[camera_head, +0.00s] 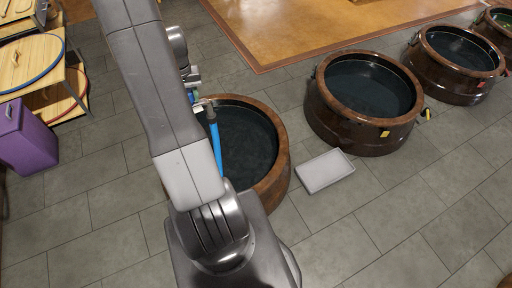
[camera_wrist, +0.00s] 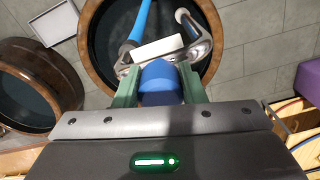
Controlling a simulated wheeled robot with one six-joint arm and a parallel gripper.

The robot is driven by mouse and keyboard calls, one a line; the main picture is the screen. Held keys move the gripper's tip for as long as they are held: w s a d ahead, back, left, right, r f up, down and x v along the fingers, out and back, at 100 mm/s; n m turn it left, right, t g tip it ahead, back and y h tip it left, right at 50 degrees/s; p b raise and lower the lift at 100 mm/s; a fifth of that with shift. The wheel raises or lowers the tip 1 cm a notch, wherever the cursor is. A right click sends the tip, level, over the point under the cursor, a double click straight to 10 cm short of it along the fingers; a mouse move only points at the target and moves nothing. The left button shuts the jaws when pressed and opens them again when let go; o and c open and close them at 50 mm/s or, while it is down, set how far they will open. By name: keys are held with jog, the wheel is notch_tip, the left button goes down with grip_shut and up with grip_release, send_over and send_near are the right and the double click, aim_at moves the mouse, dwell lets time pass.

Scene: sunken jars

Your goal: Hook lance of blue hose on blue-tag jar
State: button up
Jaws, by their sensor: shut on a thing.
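My gripper (camera_wrist: 160,88) has its green fingers shut on the blue grip (camera_wrist: 160,72) of the lance. Beyond the grip are a white block (camera_wrist: 158,49) and curved metal parts (camera_wrist: 195,45). A blue tube (camera_wrist: 141,22) runs from there across the nearest jar (camera_wrist: 97,62). In the head view the blue tube (camera_head: 216,142) hangs over the left part of this brown, dark-filled jar (camera_head: 282,162), partly behind my arm. I cannot tell whether the lance touches the rim. No blue tag is visible; my arm hides part of the jar.
A yellow-tagged jar (camera_head: 345,127) and a red-tagged jar (camera_head: 440,88) stand to the right, with another jar (camera_head: 495,22) at the corner. A pale tray (camera_head: 325,170) lies on the floor. At left are a purple bin (camera_head: 27,140) and coiled blue (camera_head: 48,75) and red hoses (camera_head: 78,100).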

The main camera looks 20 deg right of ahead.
aim_at(201, 104)
jog(key=shift+m, duration=0.9)
jog(key=d+f+b, duration=0.1)
jog(key=f, duration=0.1)
jog(key=d+f+b, duration=0.2)
jog(key=shift+s+d+f, duration=0.1)
jog(key=shift+s+d, duration=0.05)
jog(key=shift+d, duration=0.05)
jog(key=s+d+f+m+b, duration=0.6)
jog(key=s+d+f+b, duration=0.15)
jog(key=f+b, duration=0.3)
jog(key=s+d+f+m+b, duration=0.6)
jog(key=d+f+b, duration=0.3)
jog(key=b, duration=0.2)
notch_tip(201, 104, down, 27)
jog(key=b, duration=2.1)
jog(key=shift+w+f, duration=0.1)
jog(key=shift+f, duration=0.05)
jog(key=shift+f+b, duration=0.3)
jog(key=shift+f, duration=0.2)
jog(key=shift+f, duration=0.1)
